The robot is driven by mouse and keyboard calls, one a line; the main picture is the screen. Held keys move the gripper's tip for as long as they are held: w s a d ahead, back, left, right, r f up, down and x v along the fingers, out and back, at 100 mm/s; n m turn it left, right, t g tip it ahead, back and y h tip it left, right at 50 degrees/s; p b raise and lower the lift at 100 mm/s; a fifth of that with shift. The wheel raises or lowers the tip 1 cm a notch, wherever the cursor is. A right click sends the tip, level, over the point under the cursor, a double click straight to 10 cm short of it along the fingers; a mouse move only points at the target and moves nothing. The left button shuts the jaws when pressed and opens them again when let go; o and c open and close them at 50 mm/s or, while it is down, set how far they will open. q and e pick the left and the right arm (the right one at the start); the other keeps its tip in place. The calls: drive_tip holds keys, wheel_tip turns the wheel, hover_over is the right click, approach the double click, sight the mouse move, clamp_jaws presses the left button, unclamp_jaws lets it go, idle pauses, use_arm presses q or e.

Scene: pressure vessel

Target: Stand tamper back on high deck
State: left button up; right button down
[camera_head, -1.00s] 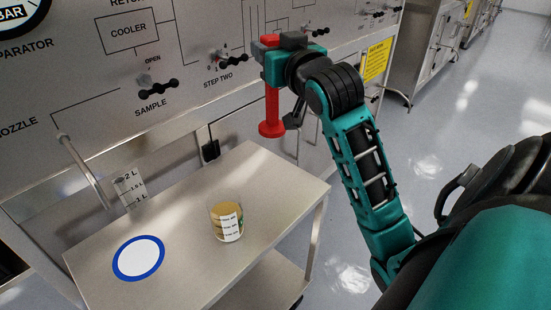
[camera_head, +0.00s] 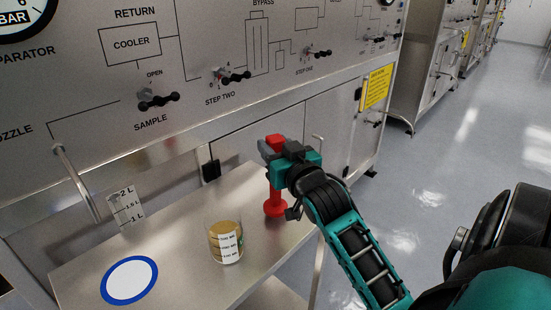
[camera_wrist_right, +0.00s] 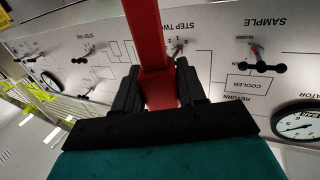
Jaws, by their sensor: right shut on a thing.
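The red tamper (camera_head: 275,205) is upright, with its round foot down, over the right part of the steel deck (camera_head: 185,257). I cannot tell whether the foot touches the deck or hangs just above it. My right gripper (camera_head: 272,152) is shut on the tamper's upper part. In the right wrist view the tamper (camera_wrist_right: 157,86) sits between the two black fingers of the right gripper (camera_wrist_right: 160,88). My left gripper is not in view.
A clear beaker (camera_head: 224,243) with brown contents stands on the deck left of the tamper. A white disc with a blue rim (camera_head: 129,281) lies farther left. The panel with black-handled valves (camera_head: 157,99) rises behind. A nozzle pipe (camera_head: 77,184) hangs at left.

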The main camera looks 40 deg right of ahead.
drive_tip(key=shift+f, duration=0.95)
drive_tip(key=c, duration=0.6)
unclamp_jaws()
drive_tip(key=shift+f, duration=0.1)
drive_tip(key=shift+c, duration=0.2)
drive_tip(key=shift+s, duration=0.1)
drive_tip(key=v, duration=1.1)
drive_tip(key=shift+s, duration=0.35)
drive_tip(key=shift+a, duration=0.15)
